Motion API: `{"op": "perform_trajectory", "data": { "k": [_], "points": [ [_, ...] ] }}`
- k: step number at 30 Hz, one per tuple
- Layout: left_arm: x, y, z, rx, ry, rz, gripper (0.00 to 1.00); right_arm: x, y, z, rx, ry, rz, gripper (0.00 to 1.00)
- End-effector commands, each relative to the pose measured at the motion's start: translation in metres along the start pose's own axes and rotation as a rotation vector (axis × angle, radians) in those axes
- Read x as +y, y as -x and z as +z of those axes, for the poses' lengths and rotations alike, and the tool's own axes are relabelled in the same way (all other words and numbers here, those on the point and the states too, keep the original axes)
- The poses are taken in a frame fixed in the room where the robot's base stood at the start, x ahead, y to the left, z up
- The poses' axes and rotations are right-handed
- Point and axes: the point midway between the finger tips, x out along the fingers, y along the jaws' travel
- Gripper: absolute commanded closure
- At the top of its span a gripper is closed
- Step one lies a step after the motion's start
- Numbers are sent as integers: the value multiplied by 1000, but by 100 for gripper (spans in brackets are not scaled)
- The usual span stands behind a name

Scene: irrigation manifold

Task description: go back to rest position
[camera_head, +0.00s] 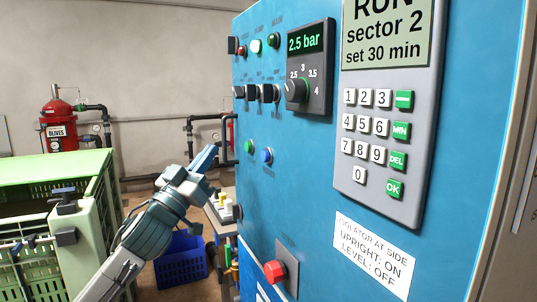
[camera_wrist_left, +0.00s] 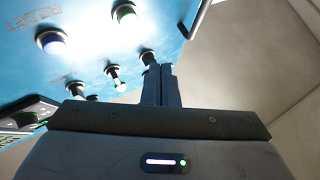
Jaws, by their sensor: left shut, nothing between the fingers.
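My left gripper (camera_head: 205,158) is shut and empty in front of the left part of the blue control panel (camera_head: 330,175). Its closed fingers (camera_wrist_left: 158,85) also show in the wrist view, below the panel's buttons and switches. In the head view a green button (camera_head: 248,146) and a blue button (camera_head: 266,156) are just right of the fingertips. I cannot tell whether the fingers touch the panel. My right gripper is not in view.
The panel carries a dial under a "2.5 bar" display (camera_head: 305,41), a keypad (camera_head: 379,145) and a red knob (camera_head: 274,271). A green crate (camera_head: 75,165) stands at the left, a blue crate (camera_head: 181,264) on the floor. A red tank (camera_head: 59,124) stands behind.

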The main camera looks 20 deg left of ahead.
Motion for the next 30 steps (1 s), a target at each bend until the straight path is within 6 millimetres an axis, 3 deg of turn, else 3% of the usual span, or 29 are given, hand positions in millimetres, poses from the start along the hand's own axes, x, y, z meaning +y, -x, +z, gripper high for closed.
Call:
{"op": "perform_trajectory", "data": {
  "k": [6,8,11,15,17,21,25,30],
  "points": [
    [0,3,8,-17,2,-11,100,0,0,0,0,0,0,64],
    [0,10,24,-51,1,-33,100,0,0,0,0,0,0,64],
    [-1,33,70,-161,-3,-99,100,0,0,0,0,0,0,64],
    [4,95,154,-409,-27,-211,100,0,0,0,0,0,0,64],
    [9,128,187,-526,-42,-249,100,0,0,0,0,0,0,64],
    [25,214,250,-812,-77,-310,100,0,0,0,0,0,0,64],
    [48,302,289,-1089,-100,-327,100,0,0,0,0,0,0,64],
    [82,406,309,-1407,-115,-300,100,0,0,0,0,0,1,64]
  ]
}}
